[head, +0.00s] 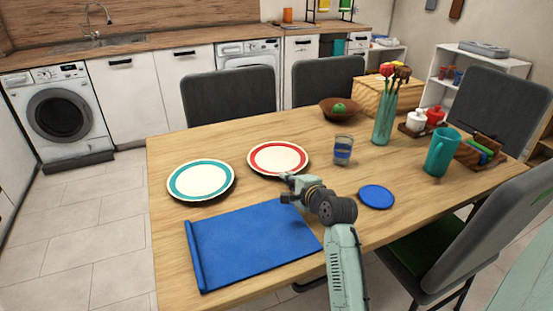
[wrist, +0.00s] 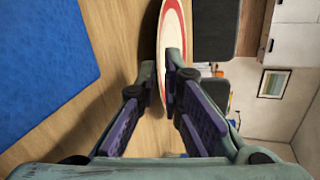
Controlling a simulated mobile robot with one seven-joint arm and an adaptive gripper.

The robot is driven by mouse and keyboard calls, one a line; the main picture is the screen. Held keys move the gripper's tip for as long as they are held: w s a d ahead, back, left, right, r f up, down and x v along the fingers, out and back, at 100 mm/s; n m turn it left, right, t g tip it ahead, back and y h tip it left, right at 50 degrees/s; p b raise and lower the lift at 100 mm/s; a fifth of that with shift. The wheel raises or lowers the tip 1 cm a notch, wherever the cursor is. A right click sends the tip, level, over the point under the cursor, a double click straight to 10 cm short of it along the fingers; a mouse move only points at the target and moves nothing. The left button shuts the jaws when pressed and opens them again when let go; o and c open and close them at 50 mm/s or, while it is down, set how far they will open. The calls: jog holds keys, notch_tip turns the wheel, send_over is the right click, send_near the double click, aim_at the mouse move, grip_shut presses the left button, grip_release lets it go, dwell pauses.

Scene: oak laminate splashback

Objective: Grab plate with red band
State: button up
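The plate with the red band (head: 278,145) is cream with a red ring and lies on the wooden table, its near rim close to my gripper (head: 287,179). In the wrist view the plate (wrist: 172,22) shows steeply from the side, its rim reaching between the two fingertips of my gripper (wrist: 162,72). The fingers stand apart on either side of the rim, with a gap between them. I see no clear grip on it. Part of the plate is hidden behind the right-hand finger.
A plate with a teal band (head: 201,165) lies to the left. A blue mat (head: 253,244) lies nearer, and a glass (head: 343,145) stands right of the red-banded plate. A blue round coaster (head: 376,196) and a teal mug (head: 440,155) are further right. A brown bowl (head: 330,109) stands behind.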

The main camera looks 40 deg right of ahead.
aim_at(277, 172)
jog(key=p+x, duration=0.2)
jog(key=x, duration=0.2)
jog(key=shift+w, duration=0.25)
jog(key=shift+w+d+f, duration=0.1)
jog(key=shift+w+f, duration=0.15)
jog(key=shift+w, duration=0.2)
jog(key=shift+r, duration=0.1)
grip_shut()
